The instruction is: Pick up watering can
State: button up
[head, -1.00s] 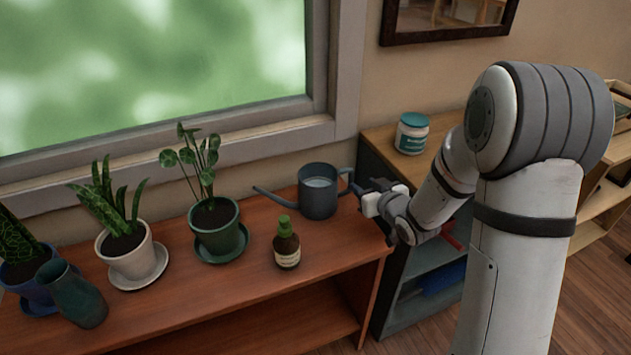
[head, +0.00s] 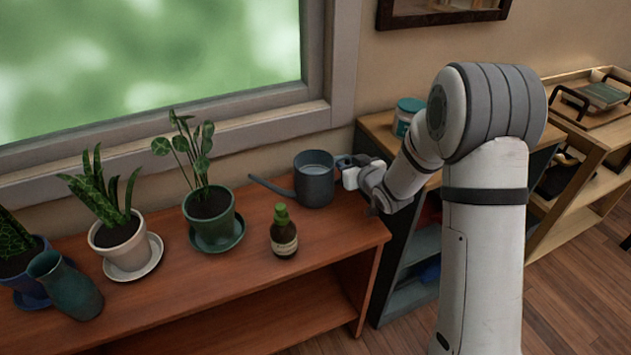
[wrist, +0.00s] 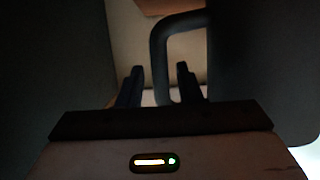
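The dark grey watering can (head: 314,182) stands upright on the reddish wooden shelf (head: 335,240), its spout to the left and its handle toward my gripper. My gripper (head: 345,166) is at the handle side of the can. In the wrist view, my gripper's two dark fingers (wrist: 161,85) are apart, with the bar of the handle (wrist: 159,60) between them. A gap shows beside the handle, so the fingers are not closed on it. The can's dark body (wrist: 265,65) fills the right of the wrist view. The head view partly hides the handle behind my gripper.
A brown bottle with a green cap (head: 283,232) stands in front of the can. Potted plants (head: 212,205) and a teal vase (head: 66,287) are to the left. The window wall is close behind.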

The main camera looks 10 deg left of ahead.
grip_shut()
jog(key=shift+r, duration=0.1)
dwell(1.0)
